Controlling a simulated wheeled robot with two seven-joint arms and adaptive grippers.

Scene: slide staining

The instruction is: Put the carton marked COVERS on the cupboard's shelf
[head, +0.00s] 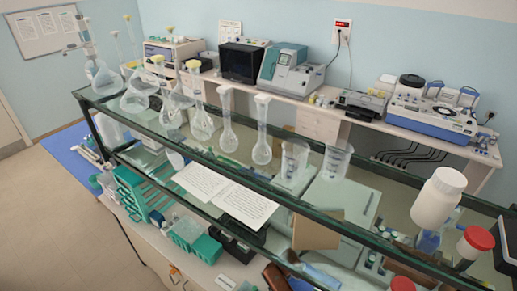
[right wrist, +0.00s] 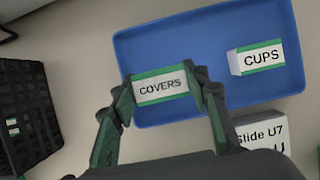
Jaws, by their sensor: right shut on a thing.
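The carton marked COVERS (right wrist: 160,88), white with a green edge, is between the fingers of my right gripper (right wrist: 164,92) in the right wrist view. The gripper is shut on it, one finger on each side. The carton shows in front of a blue tray (right wrist: 200,45); I cannot tell whether it touches the tray or is held above it. Neither gripper shows in the head view, and my left gripper is not in view. I cannot make out the cupboard or its shelf in either view.
A carton marked CUPS (right wrist: 258,58) is in the tray. A box marked Slide U7 (right wrist: 262,133) is below the tray, and a black crate (right wrist: 28,110) is at left. In the head view, a glass rack (head: 225,165) holds flasks and beakers.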

